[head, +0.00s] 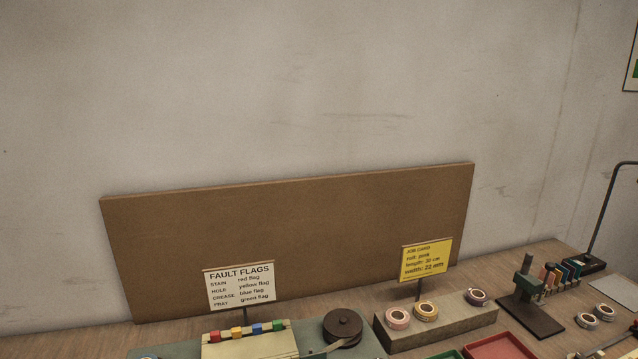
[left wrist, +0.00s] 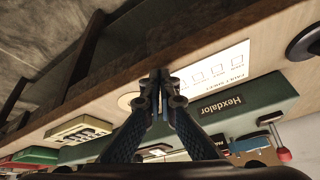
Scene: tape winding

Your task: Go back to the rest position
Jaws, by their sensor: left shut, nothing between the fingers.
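My left gripper (left wrist: 160,80) shows in the left wrist view, with its two fingers together and nothing between them. Its tips are in front of the edge of the wooden table (left wrist: 110,72) and near a white printed sheet (left wrist: 215,68). How far apart they are, I cannot tell. Neither gripper shows in the head view, and my right gripper is in no view.
In the head view, a flag holder (head: 250,342), a fault flags sign (head: 240,286), a job card (head: 427,260), a roll block (head: 440,328) and a dark-based stand (head: 530,315) occupy the table.

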